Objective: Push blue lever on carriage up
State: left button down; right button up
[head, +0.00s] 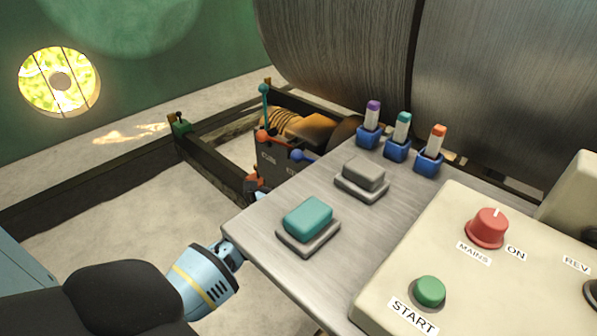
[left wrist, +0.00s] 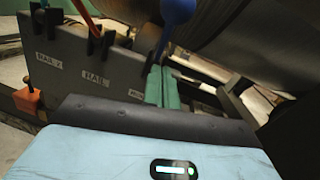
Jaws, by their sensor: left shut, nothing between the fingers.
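The blue lever (head: 297,155) is on the dark carriage (head: 268,170), its ball knob showing just past the metal console's far edge. In the left wrist view the blue lever (left wrist: 178,14) stands at top centre, its shaft running down to the carriage's top edge. My left gripper (left wrist: 160,85) is shut and empty, its green fingers pointing at the carriage just below the lever's shaft. I cannot tell whether they touch it. In the head view the console hides the fingers; only my blue wrist shows. My right gripper is not in view.
A teal lever (head: 263,90) and an orange lever (head: 262,135) stand beside the blue one. The metal console (head: 275,255) with teal (head: 308,218) and grey (head: 363,173) buttons lies right of my left arm. A large metal drum (head: 340,50) fills the back.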

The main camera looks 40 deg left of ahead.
aim_at(312, 161)
pick_arm(q)
jog(key=shift+w+a+r+p, duration=0.15)
jog(key=shift+w+r+p, duration=0.1)
jog(key=shift+w+r, duration=0.35)
jog(key=shift+w+a+r+p, duration=0.15)
jog(key=shift+w+r, duration=0.25)
jog(key=shift+r, duration=0.4)
